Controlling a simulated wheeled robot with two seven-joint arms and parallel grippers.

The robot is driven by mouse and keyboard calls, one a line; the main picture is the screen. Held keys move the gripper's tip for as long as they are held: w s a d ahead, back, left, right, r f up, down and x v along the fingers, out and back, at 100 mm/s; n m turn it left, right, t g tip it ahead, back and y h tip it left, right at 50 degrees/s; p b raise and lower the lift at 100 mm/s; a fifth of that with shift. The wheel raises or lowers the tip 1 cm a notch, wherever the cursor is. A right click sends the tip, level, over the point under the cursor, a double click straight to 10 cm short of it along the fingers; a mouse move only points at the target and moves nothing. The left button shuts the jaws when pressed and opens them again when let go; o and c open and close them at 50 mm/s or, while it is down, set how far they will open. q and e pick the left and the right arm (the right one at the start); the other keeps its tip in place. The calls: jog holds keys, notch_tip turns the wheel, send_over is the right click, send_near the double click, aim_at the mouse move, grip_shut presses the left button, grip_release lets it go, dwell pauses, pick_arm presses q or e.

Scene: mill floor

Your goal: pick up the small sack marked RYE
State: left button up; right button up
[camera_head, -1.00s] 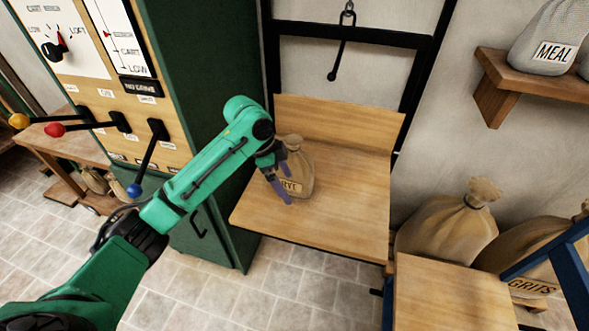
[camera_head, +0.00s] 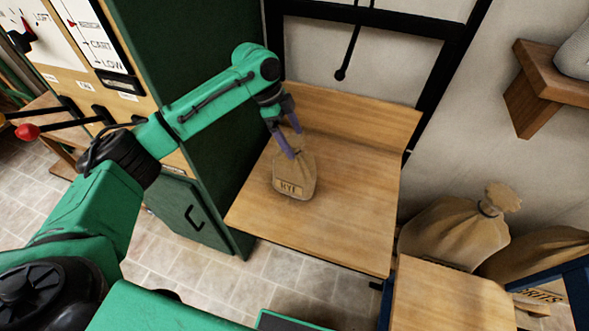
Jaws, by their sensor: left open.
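The small sack marked RYE (camera_head: 294,178) stands upright on the wooden platform (camera_head: 345,215), left of its middle, with its label facing me. My left gripper (camera_head: 292,146) reaches down from the upper left, its purple fingers open at the sack's neck. The fingers and wrist hide the top of the sack, so I cannot tell whether they touch it. My right gripper is not in view.
A green cabinet (camera_head: 190,90) with levers stands close on the left. Large sacks (camera_head: 455,232) stand at the right behind a lower wooden surface (camera_head: 450,298). A shelf (camera_head: 545,85) juts from the wall. The platform's right half is clear.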

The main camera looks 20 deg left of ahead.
aim_at(294, 167)
pick_arm(q)
jog(key=p+x, duration=0.1)
jog(key=x, duration=0.3)
jog(key=shift+f, duration=0.3)
jog(key=shift+d+f, duration=0.1)
jog(key=shift+f, duration=0.1)
jog(key=shift+c, duration=0.3)
grip_shut()
jog(key=shift+w+r, duration=0.1)
jog(key=shift+w, duration=0.05)
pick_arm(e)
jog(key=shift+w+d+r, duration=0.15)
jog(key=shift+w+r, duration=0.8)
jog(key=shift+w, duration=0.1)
